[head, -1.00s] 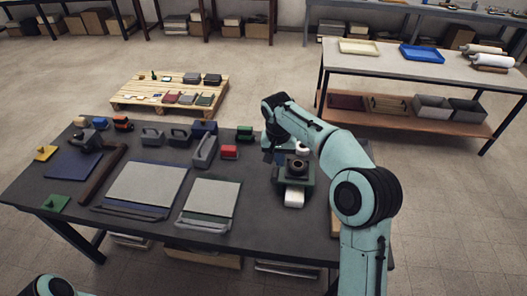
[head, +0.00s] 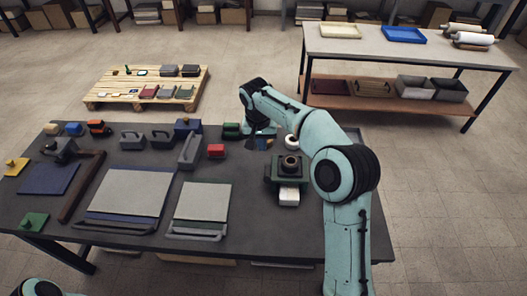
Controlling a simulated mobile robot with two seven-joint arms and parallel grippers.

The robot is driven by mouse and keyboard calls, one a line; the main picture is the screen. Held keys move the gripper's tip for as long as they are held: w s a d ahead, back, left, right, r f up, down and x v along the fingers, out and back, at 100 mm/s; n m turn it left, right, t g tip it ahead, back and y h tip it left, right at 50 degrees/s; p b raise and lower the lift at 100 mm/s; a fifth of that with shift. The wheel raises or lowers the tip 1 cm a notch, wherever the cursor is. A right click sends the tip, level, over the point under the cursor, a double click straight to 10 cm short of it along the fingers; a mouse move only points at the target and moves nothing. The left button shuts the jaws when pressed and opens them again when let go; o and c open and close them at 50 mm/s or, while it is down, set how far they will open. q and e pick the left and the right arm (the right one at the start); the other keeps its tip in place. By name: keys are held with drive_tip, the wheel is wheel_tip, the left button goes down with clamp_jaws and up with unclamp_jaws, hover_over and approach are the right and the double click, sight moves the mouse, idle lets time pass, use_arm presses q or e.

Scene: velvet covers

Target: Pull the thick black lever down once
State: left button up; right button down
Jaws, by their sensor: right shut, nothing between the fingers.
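A small dark green press-like device (head: 271,182) stands near the right end of the dark table, with a black round collar (head: 291,163) on top and a white block (head: 289,197) at its front. A white round part (head: 291,141) shows just behind the collar. I cannot clearly make out a thick black lever; my right arm covers part of the area by the device. My right gripper (head: 261,143) points down behind and left of the device, apart from it, shut and empty. My left gripper is out of view; only a bit of my left arm shows at the bottom left.
The dark table (head: 140,232) also holds grey boards (head: 204,201), black-handled blocks (head: 132,140), a red block (head: 216,151) and a green block (head: 231,130). A wooden pallet (head: 98,102) lies on the floor behind. A second table (head: 345,42) with trays stands at the back right.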

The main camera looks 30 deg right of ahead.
drive_tip(key=b, duration=0.1)
approach(267, 175)
drive_tip(key=f, duration=0.3)
drive_tip(key=w+d+f, duration=0.1)
drive_tip(key=f, duration=0.1)
drive_tip(key=shift+f, duration=0.1)
drive_tip(key=shift+s+a+f, duration=0.1)
drive_tip(key=shift+s+f, duration=0.15)
drive_tip(key=shift+f, duration=0.1)
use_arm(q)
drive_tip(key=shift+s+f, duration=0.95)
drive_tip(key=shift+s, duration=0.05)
use_arm(e)
drive_tip(key=shift+w, duration=0.1)
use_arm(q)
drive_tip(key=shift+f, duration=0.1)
